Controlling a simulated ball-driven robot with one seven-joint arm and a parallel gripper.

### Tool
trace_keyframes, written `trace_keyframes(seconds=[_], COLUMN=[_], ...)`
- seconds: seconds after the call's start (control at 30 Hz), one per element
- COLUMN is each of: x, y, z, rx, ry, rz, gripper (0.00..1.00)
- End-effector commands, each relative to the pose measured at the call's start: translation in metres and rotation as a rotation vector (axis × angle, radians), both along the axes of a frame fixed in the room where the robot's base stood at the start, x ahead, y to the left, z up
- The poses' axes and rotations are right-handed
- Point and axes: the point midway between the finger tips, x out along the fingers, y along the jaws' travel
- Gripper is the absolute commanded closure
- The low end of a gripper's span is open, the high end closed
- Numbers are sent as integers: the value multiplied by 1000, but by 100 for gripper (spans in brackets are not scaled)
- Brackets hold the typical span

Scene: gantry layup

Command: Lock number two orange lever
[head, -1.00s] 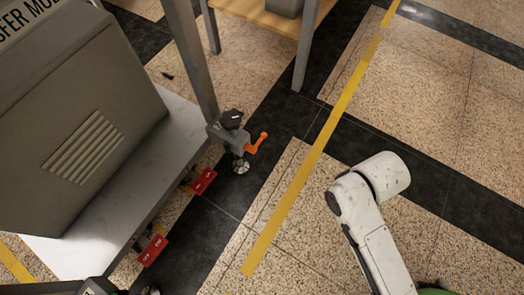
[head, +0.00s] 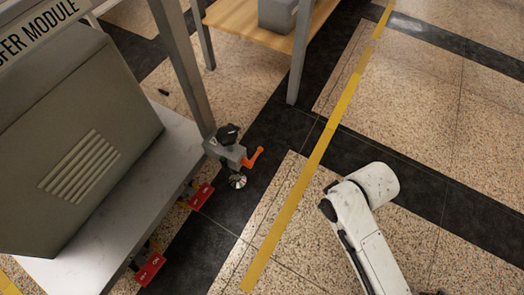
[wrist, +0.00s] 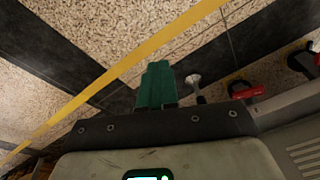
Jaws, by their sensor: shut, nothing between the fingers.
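An orange lever (head: 253,157) sticks out from a grey clamp block (head: 224,149) with a black knob on top, at the corner leg of the grey machine in the head view. Its round metal foot (head: 237,181) is below the block. No number can be read on it. My gripper (wrist: 157,85) shows in the wrist view as two green fingers, shut together and empty, pointing at the floor. A metal foot (wrist: 193,80) shows just right of the fingers, apart from them in the picture. The orange lever cannot be made out in the wrist view.
Red tags (head: 201,196) (head: 150,269) hang along the edge of the machine's pale shelf (head: 95,245). A wooden table (head: 240,22) stands at the back. A yellow floor line (head: 300,190) runs between the machine and my arm. The speckled floor at right is clear.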

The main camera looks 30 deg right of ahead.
Motion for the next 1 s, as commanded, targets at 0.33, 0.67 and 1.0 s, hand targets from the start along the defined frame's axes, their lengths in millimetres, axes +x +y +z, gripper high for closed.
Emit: trace_keyframes(seconds=[0.33,0.67,1.0], x=[85,145,156], y=[27,13,5], z=[21,49,52], rx=[252,242,211], ry=[-390,-775,-854], rz=[335,384,376], gripper=[100,100,100])
